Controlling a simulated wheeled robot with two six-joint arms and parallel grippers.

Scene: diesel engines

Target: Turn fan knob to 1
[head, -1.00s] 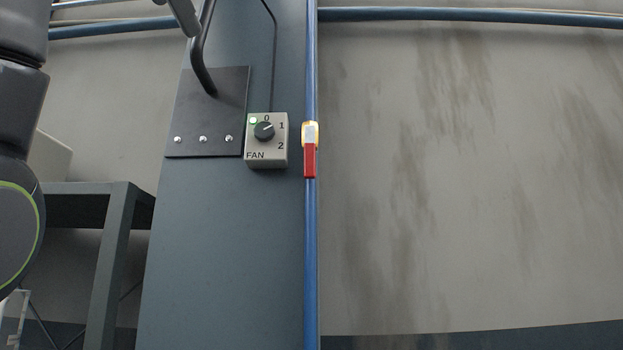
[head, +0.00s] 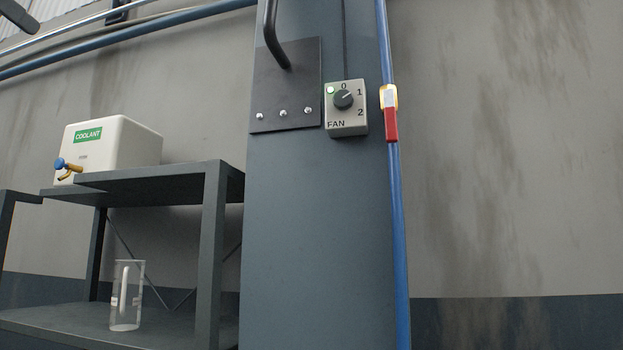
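The fan control box (head: 347,128) is a small beige box on a dark blue-grey column, marked 0, 1 and 2 with FAN below. Its round black knob (head: 343,99) sits in the middle. The light pointer mark on the knob appears to slant up and right, toward the 1. A small green light (head: 331,90) glows at the box's upper left. Nothing touches the knob. Neither of my grippers can be made out in the head view.
A black plate with a bent bar (head: 286,85) is left of the box. A shelf (head: 150,185) at left holds a coolant tank (head: 115,145) and clear jug (head: 127,295).

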